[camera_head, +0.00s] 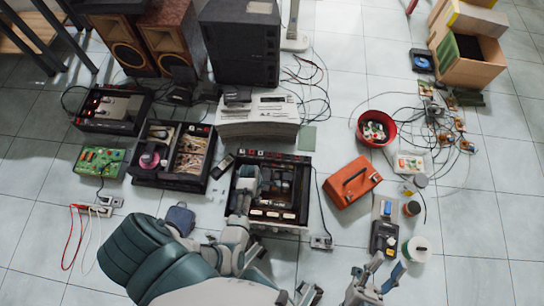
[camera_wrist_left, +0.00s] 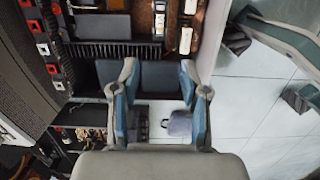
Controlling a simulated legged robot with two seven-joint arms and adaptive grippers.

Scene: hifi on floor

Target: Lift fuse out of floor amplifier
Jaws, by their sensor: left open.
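The floor amplifier (camera_head: 275,217) stands open in the middle of the head view, its inner parts showing. My left gripper (camera_head: 246,177) is over its left side. In the left wrist view my left gripper (camera_wrist_left: 159,75) is open with nothing between its fingers. The amplifier's inside fills the top of that view, with a row of dark fins (camera_wrist_left: 105,52) and pale parts behind the fingertips. I cannot tell which small part is the fuse. My right gripper (camera_head: 385,270) is low in the head view, right of the amplifier, its fingers apart and empty.
An orange case (camera_head: 352,182) lies close right of the amplifier. A red bowl (camera_head: 362,140), a multimeter (camera_head: 384,240) and cables lie at right. Floor tiles at lower right are clear.

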